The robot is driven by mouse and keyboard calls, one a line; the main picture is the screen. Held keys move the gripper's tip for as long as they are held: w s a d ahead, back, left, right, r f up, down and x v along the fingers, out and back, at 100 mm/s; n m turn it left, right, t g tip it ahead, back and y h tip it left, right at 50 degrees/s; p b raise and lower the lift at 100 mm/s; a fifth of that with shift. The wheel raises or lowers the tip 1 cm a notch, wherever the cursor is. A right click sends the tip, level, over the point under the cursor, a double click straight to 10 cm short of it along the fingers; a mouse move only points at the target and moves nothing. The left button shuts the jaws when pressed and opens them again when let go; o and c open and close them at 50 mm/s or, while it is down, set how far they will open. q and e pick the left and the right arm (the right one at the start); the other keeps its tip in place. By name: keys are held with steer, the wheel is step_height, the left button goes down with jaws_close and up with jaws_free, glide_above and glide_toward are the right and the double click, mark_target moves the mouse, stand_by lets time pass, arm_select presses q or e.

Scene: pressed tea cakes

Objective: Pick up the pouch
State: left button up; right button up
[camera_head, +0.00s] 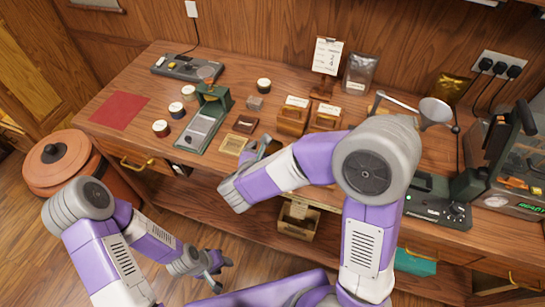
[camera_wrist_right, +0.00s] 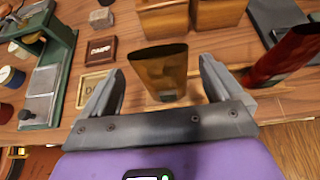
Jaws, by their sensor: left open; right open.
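A brown, glossy pouch (camera_wrist_right: 160,72) stands on the table in the right wrist view, between the two fingers of my right gripper (camera_wrist_right: 162,88). The fingers are apart, with visible gaps to its sides. In the head view my right gripper (camera_head: 258,150) is over the table's front edge, and my arm largely hides the pouch there. My left gripper (camera_head: 215,271) is open and empty, low in front of the table. A silver-grey pouch (camera_head: 360,73) and a gold pouch (camera_head: 450,88) stand at the back of the table.
Wooden boxes (camera_head: 293,115) stand just behind the pouch. A green press (camera_head: 205,122) and a small tray (camera_wrist_right: 97,84) are to the left. A dark red object (camera_wrist_right: 288,55) is close on the right. A funnel (camera_head: 435,110) and machine (camera_head: 510,165) stand further right.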

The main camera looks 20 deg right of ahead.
mark_target(272, 149)
steer(key=x, duration=0.4)
steer(key=shift+w+d+f+b, duration=0.1)
steer(key=shift+w+d+b, duration=0.15)
steer(key=shift+b, duration=0.1)
steer(key=shift+c, duration=0.2)
steer(key=c, duration=1)
